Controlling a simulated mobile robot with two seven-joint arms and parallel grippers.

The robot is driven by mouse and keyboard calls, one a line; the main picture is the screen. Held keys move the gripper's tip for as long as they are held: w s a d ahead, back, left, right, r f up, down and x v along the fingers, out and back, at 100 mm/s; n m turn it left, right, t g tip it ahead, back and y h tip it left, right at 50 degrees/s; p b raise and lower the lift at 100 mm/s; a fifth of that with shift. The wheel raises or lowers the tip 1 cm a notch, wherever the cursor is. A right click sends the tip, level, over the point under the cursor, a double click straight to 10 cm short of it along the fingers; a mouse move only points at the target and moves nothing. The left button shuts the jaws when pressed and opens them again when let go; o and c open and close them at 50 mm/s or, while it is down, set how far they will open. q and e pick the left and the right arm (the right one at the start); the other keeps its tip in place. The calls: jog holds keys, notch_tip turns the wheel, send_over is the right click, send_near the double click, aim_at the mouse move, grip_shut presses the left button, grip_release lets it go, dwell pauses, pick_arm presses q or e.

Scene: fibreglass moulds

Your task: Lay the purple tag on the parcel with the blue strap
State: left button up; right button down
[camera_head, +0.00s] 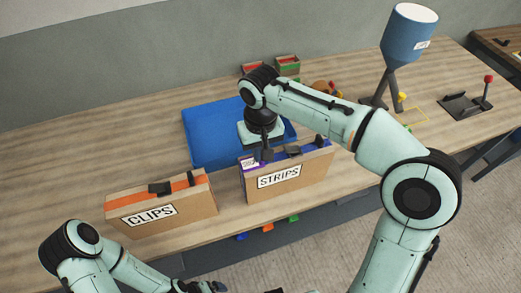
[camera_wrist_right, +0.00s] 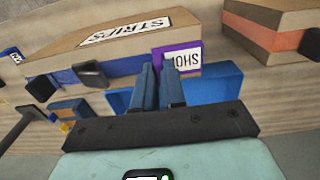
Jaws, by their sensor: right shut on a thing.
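The parcel with the blue strap (camera_head: 305,152) is a brown box labelled STRIPS, standing near the table's front edge; it also shows in the right wrist view (camera_wrist_right: 150,47). My right gripper (camera_head: 260,158) points down at its left top end and is shut on the purple tag (camera_head: 248,162). In the right wrist view the tag (camera_wrist_right: 157,55), with a white printed label, sticks out past the fingers beside the end of the blue strap. I cannot tell whether it touches the parcel. My left gripper (camera_head: 203,287) is partly visible at the bottom edge; its jaws are unclear.
A second parcel, labelled CLIPS, with an orange strap (camera_head: 180,184) stands to the left. A blue tray (camera_head: 205,130) lies behind the STRIPS parcel. Small bins (camera_head: 288,66), a blue hopper (camera_head: 409,38) and a lever fixture (camera_head: 463,104) stand farther back. The table's left side is clear.

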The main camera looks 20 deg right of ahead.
jog(key=c, duration=1.2)
grip_release()
jog(key=shift+s+f, duration=0.1)
pick_arm(q)
jog(key=shift+s, duration=0.1)
jog(key=w+r+p, duration=0.3)
jog(key=r, duration=0.1)
jog(key=shift+w, duration=0.3)
pick_arm(e)
notch_tip(320, 180, up, 12)
